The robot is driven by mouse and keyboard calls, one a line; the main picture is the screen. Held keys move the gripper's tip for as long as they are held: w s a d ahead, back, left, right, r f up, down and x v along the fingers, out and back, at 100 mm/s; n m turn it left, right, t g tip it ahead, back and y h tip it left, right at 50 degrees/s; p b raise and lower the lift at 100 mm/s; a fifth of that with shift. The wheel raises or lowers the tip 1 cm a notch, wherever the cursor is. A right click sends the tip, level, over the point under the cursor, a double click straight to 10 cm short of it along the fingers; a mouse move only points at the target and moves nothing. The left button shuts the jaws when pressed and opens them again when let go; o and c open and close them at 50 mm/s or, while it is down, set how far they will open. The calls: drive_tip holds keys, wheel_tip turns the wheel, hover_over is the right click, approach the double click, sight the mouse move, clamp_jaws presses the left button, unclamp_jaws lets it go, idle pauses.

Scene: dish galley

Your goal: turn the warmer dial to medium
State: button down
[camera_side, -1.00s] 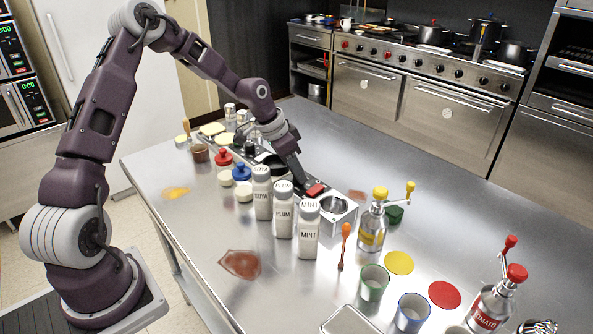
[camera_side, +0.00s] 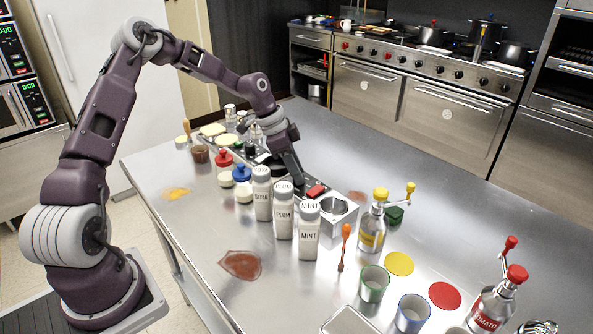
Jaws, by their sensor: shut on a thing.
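The warmer is a low metal unit (camera_side: 345,219) with a round well, in the middle of the steel table behind the shakers. A red part (camera_side: 316,190) sits on its top beside the well. My gripper (camera_side: 299,182) reaches down onto the unit's black panel, just left of the red part. It is shut on the warmer dial, which the fingers and the shakers hide. The dial's pointer and marks cannot be read in this view.
White shakers labelled SOYA (camera_side: 262,196), PLUM (camera_side: 283,212) and MINT (camera_side: 308,232) stand close in front of my gripper. A yellow-topped pump bottle (camera_side: 372,230) stands to the right.

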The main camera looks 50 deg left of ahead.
drive_tip(key=shift+s+f, duration=0.1)
drive_tip(key=c, duration=1.1)
unclamp_jaws()
drive_tip(key=shift+c, duration=0.2)
drive_tip(key=v, duration=0.7)
